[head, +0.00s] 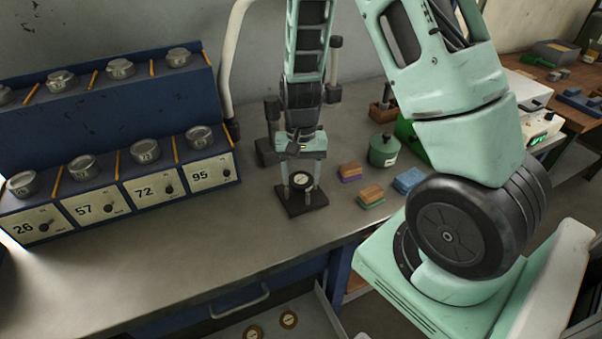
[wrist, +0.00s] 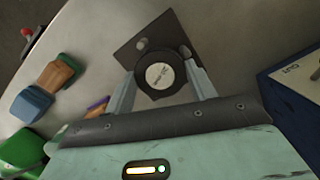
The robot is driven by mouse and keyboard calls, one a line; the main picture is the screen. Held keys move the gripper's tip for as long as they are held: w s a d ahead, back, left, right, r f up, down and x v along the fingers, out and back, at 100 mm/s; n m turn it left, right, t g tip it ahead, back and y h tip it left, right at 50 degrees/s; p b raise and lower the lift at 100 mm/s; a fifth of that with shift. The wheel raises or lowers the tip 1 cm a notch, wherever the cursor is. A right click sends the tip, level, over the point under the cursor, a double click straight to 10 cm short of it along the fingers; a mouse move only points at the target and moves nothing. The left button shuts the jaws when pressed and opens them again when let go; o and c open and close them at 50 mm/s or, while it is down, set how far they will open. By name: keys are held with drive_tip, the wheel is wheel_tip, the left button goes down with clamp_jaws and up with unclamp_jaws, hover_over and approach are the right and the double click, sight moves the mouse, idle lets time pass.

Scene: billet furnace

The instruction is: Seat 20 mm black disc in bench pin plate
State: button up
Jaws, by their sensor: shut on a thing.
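My gripper (head: 301,184) points down at the bench. Its two fingers are shut on the black disc (head: 302,179), one on each side of its rim. In the wrist view the disc (wrist: 160,76) shows a round cream label on top, its print too small to read. The dark square pin plate (head: 312,206) lies on the bench directly below the disc.
A blue rack (head: 110,165) with several lidded tins stands at the left. Wood-topped blocks (head: 370,195), a blue block (head: 408,181) and a green pot (head: 383,151) stand right of the plate. An open drawer (head: 300,325) below holds two brown round pieces. The bench front left is clear.

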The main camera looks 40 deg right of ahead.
sight(302, 175)
drive_tip(key=shift+s+f+b, duration=0.3)
drive_tip(key=shift+f+b, duration=0.1)
drive_tip(key=shift+f, duration=0.15)
drive_tip(key=shift+s+f+b, duration=0.25)
drive_tip(key=shift+f+b, duration=0.15)
drive_tip(key=shift+f, duration=0.15)
drive_tip(key=shift+w+r+p, duration=0.2)
drive_tip(key=shift+r+p, duration=0.65)
drive_tip(key=shift+p, duration=0.2)
idle(0.3)
drive_tip(key=shift+s+f+b, duration=0.2)
drive_tip(key=shift+f+b, duration=0.55)
drive_tip(key=shift+f, duration=0.1)
idle(0.4)
drive_tip(key=o, duration=1)
drive_tip(key=r+p, duration=0.1)
drive_tip(key=w+r+p, duration=0.1)
drive_tip(key=shift+d+r+p, duration=0.1)
drive_tip(key=shift+r+p, duration=0.25)
drive_tip(key=shift+p, duration=0.05)
drive_tip(key=r+p, duration=0.2)
drive_tip(key=r, duration=0.1)
drive_tip(key=r+p, duration=0.2)
drive_tip(key=p, duration=0.1)
drive_tip(key=d+r+p, duration=0.1)
drive_tip(key=r+p, duration=0.1)
drive_tip(key=r, duration=0.1)
drive_tip(key=shift+w+r, duration=0.3)
drive_tip(key=shift+w, duration=0.1)
